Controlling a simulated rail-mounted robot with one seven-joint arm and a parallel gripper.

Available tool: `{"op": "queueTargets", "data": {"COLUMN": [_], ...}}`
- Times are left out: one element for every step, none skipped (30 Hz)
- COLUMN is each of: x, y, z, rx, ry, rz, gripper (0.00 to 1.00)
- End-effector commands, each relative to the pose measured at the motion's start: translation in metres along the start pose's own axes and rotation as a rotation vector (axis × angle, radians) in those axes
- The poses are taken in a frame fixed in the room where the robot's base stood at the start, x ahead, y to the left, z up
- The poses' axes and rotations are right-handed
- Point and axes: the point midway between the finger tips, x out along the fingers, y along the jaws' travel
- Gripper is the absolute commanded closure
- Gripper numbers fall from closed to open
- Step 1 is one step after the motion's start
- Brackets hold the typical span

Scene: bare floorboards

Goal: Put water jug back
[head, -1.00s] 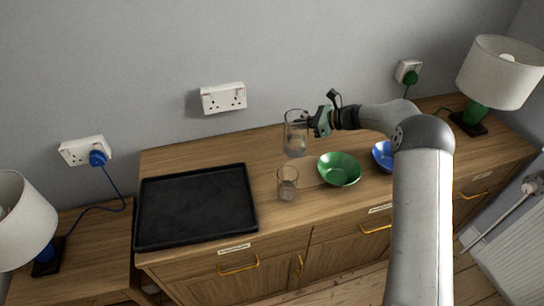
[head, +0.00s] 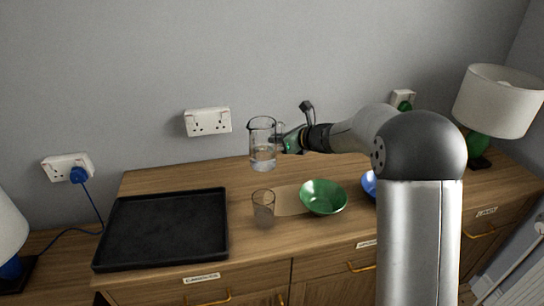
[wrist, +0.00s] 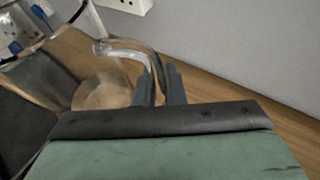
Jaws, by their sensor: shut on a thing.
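The clear glass water jug (head: 262,146) has some water in its lower part and is upright above the rear of the wooden sideboard. My gripper (head: 285,141) is at its right side, shut on the jug's handle. In the wrist view the gripper (wrist: 160,88) has its dark fingers around the glass handle, and the jug (wrist: 85,60) fills the upper left. Whether the jug's base touches the wood is hard to tell, but it looks raised.
A drinking glass (head: 263,205) stands below the jug in the picture. A green bowl (head: 323,198) and a partly hidden blue bowl (head: 369,184) are to the right. A black tray (head: 165,262) lies left. Lamps (head: 497,100) stand at both sides; wall sockets (head: 208,122) are behind.

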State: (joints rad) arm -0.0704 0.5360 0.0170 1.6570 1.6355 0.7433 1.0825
Motion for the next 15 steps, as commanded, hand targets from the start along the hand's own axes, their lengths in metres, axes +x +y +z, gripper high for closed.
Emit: {"op": "queueTargets", "data": {"x": [0.011, 0.017, 0.024, 0.030, 0.036, 0.044, 0.049, 0.054, 0.060, 0.064, 0.068, 0.072, 0.075, 0.078, 0.080], "y": [-0.009, -0.014, -0.021, -0.026, -0.031, -0.036, -0.039, -0.042, -0.046, -0.049, -0.052, -0.055, -0.057, -0.058, -0.060], "z": [0.000, -0.001, -0.001, -0.003, -0.004, -0.011, -0.015, -0.019, -0.024, -0.026, -0.030, -0.033, -0.035, -0.036, -0.038], "rx": [0.000, -0.001, 0.000, 0.000, 0.000, 0.001, 0.002, 0.002, 0.002, 0.001, 0.001, -0.001, -0.001, -0.001, -0.001], "ry": [0.000, -0.001, -0.001, -0.001, -0.001, 0.000, 0.000, 0.000, -0.001, -0.001, -0.001, -0.001, -0.001, -0.002, -0.003], "rz": [0.002, 0.001, 0.002, 0.002, 0.002, 0.003, 0.004, 0.004, 0.003, 0.003, 0.002, 0.002, 0.002, 0.002, 0.002], "gripper": [1.00, 1.00, 1.00, 1.00, 1.00, 1.00, 1.00, 1.00, 1.00, 1.00, 1.00, 1.00, 1.00, 1.00, 1.00]}}
